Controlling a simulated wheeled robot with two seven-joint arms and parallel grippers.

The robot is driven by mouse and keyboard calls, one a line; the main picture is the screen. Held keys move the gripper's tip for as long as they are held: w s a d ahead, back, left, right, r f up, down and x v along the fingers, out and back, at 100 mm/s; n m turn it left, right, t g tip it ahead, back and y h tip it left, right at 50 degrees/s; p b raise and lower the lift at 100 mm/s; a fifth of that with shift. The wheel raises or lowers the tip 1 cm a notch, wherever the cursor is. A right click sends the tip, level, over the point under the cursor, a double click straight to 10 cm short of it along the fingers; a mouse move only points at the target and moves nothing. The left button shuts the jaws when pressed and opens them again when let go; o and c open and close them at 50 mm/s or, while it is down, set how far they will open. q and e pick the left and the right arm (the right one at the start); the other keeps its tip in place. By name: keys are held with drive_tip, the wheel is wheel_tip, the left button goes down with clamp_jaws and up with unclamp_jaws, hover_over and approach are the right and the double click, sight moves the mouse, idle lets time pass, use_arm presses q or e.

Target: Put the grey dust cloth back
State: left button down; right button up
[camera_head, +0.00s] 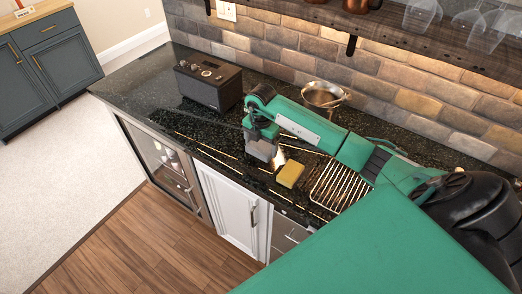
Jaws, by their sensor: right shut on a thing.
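My right gripper (263,142) points down over the dark stone counter, left of the yellow sponge. It is shut on a small grey thing (263,152), which looks like the grey dust cloth. The fingers and the cloth are hard to tell apart at this size. I cannot tell whether the cloth touches the counter. My left gripper is not in view.
A yellow sponge (290,174) lies just right of the gripper, and a wire rack (340,187) lies further right. The counter's left end (128,85) is clear.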

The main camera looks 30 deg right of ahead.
sight(261, 152)
wheel_tip(261, 152, down, 4)
drive_tip(key=shift+f+p, duration=0.1)
drive_tip(key=shift+p, duration=0.6)
drive_tip(key=shift+f, duration=0.35)
drive_tip(key=o, duration=0.7)
drive_tip(key=shift+r+b, duration=0.4)
drive_tip(key=shift+r, duration=0.1)
wheel_tip(261, 152, up, 10)
drive_tip(key=b, duration=0.3)
drive_tip(key=shift+f+b, duration=0.25)
drive_tip(key=shift+b, duration=0.15)
drive_tip(key=shift+r, duration=0.8)
drive_tip(key=shift+f, duration=0.1)
